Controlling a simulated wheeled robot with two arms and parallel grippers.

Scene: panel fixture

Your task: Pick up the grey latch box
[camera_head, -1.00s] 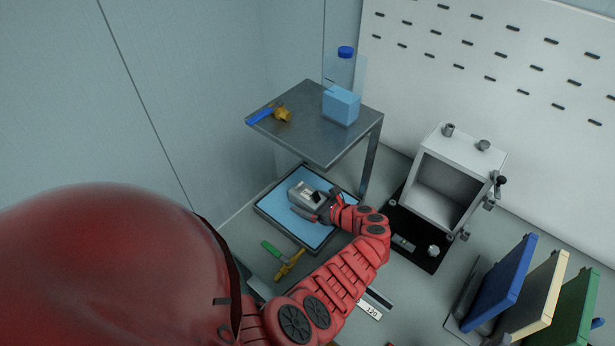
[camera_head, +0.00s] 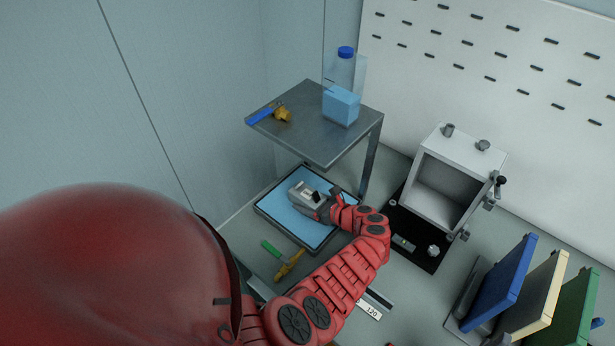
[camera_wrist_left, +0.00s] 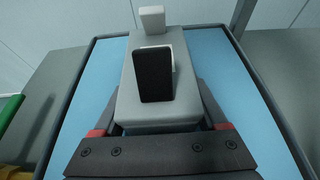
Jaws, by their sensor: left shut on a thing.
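The grey latch box (camera_head: 305,194) sits on a blue-lined tray (camera_head: 295,222) under the small metal shelf. It has a black upright piece and a lighter block on top. My left gripper (camera_head: 324,208) reaches in from the right side of the tray and is shut on the box. In the left wrist view the box (camera_wrist_left: 150,110) lies between the two fingers, over the blue tray surface (camera_wrist_left: 222,80). I cannot tell whether it is raised off the tray. My right gripper is not in view.
A green-handled valve (camera_head: 288,262) lies in front. An open white box fixture (camera_head: 445,180) and upright coloured panels (camera_head: 503,275) stand to the right.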

